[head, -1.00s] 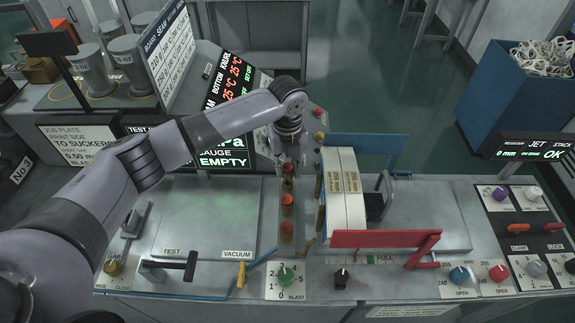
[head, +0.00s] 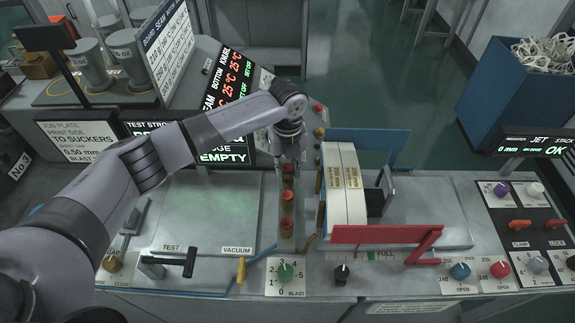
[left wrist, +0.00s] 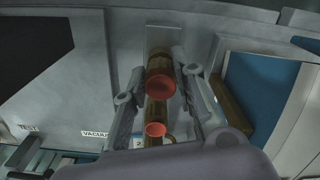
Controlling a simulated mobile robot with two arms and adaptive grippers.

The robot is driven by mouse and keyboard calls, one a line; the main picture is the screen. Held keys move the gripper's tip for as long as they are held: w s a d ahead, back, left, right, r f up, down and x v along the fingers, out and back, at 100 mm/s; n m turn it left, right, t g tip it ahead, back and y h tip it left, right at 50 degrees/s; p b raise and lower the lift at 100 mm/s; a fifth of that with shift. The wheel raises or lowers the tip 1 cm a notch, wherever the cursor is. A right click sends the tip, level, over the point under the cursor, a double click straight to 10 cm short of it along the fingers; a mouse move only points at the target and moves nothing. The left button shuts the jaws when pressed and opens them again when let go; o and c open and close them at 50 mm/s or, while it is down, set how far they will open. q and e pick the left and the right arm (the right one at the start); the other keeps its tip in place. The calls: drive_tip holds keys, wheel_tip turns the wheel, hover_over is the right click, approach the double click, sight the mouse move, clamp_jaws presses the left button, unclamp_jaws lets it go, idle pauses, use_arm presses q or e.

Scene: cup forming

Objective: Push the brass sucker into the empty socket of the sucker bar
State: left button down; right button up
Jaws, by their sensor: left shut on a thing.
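My left gripper (head: 288,163) points down over the far part of the sucker bar (head: 270,215). It is shut on a brass sucker (left wrist: 160,84) with a red-orange cup, which sits between the two fingers in the left wrist view. In the head view the held sucker (head: 288,170) shows just below the fingertips. My right gripper is not in view.
A stack of white cards (head: 345,185) stands right of the bar, between a blue plate (head: 366,148) and a red plate (head: 385,235). A green blast knob (head: 285,272) lies at the front. The grey plate (head: 205,215) to the left is clear.

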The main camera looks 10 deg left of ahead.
sight(288, 167)
use_arm(q)
drive_tip(key=shift+f, duration=0.6)
drive_tip(key=c, duration=1.2)
unclamp_jaws()
wheel_tip(288, 167, up, 12)
drive_tip(key=shift+f, duration=0.1)
